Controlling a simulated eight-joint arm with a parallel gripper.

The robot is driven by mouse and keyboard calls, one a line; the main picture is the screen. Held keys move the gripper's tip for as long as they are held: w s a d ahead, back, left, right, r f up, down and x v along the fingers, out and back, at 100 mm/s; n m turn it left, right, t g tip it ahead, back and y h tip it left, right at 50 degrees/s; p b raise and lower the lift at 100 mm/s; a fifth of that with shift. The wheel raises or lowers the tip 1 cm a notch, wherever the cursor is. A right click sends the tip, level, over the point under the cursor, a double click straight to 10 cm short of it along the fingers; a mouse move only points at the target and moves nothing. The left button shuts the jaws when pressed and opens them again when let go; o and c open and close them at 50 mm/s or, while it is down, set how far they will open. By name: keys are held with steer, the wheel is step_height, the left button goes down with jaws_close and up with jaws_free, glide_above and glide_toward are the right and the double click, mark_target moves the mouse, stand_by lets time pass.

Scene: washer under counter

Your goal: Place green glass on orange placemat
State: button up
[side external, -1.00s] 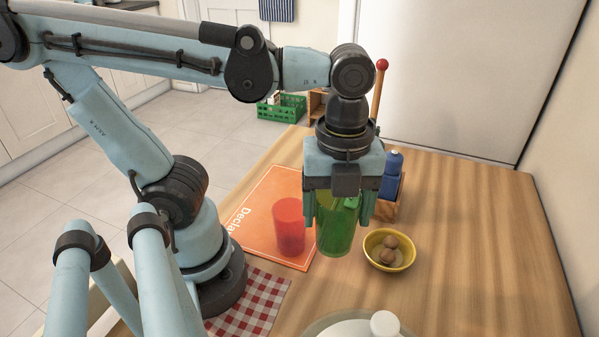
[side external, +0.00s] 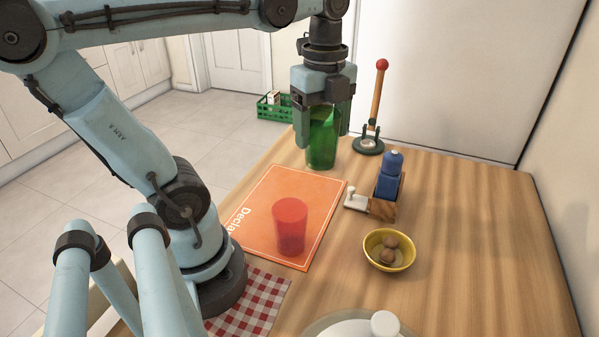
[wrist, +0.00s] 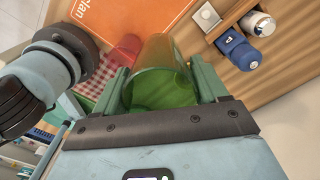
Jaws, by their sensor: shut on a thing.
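The green glass (side external: 322,146) is upright between the fingers of my gripper (side external: 322,120), which is shut on it. In the side view it appears near the far edge of the table, beyond the far end of the orange placemat (side external: 270,205). I cannot tell for sure whether its base is off the table. In the wrist view the green glass (wrist: 160,78) sits between both fingers, with the placemat (wrist: 140,18) ahead of it. A red glass (side external: 290,226) stands upright on the near right part of the placemat. The placemat's far part is bare.
Right of the placemat are a wooden holder with blue and white items (side external: 384,190) and a yellow bowl (side external: 389,250) with brown balls. A red-topped stand (side external: 372,115) is at the back. A checkered cloth (side external: 250,302) and a white lid (side external: 355,328) lie near.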

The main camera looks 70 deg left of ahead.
steer(key=s+a+n, duration=0.1)
steer(key=a+n, duration=0.2)
steer(key=a, duration=0.5)
steer(key=shift+s+f, duration=0.15)
steer(key=shift+f, duration=7.4)
steer(key=o, duration=1.2)
steer(key=shift+f, duration=0.15)
